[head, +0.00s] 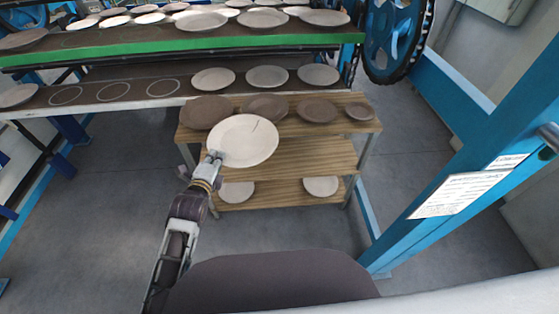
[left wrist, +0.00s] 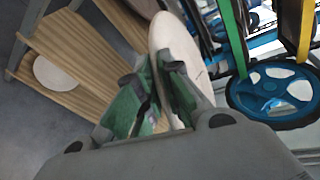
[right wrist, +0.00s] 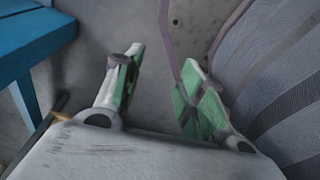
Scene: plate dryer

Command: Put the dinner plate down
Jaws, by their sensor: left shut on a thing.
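The dinner plate (head: 245,140) is pale cream with a thin dark line near its upper right rim. My left gripper (head: 214,157) is shut on its near left edge. In the head view the plate overlaps the wooden rack's top and middle shelves, and no contact with the rack can be made out. In the left wrist view the plate (left wrist: 176,52) is seen nearly edge-on between the green-padded fingers (left wrist: 155,95). My right gripper (right wrist: 157,85) shows only in the right wrist view, with its fingers apart and nothing between them.
The wooden rack (head: 318,150) has several brown plates (head: 317,110) along its top shelf and two pale plates (head: 321,186) on its lowest. Behind it, a conveyor shelf (head: 150,88) holds pale plates and empty white circles. A blue post (head: 470,150) stands at right.

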